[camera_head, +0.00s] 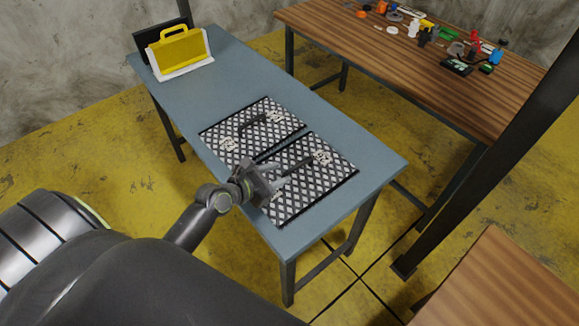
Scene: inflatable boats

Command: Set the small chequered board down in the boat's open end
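Two black-and-white chequered boards lie flat, side by side, on the blue-grey table: a farther one (218,131) and a nearer one (327,178). Each has a dark handle on top. I cannot tell which board is the small one. My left gripper (272,182) is over the left part of the nearer board, close to the lower end of its handle (299,166). Whether its fingers are apart or closed on the handle is unclear. The gripper hides part of that board. I cannot make out a boat. My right gripper is not in view.
A yellow case with a handle (181,49) stands in a white piece at the blue-grey table's (320,125) far end. A wooden bench (480,100) behind holds several small tools. A dark post (470,175) rises at the right, near another wooden top (500,285).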

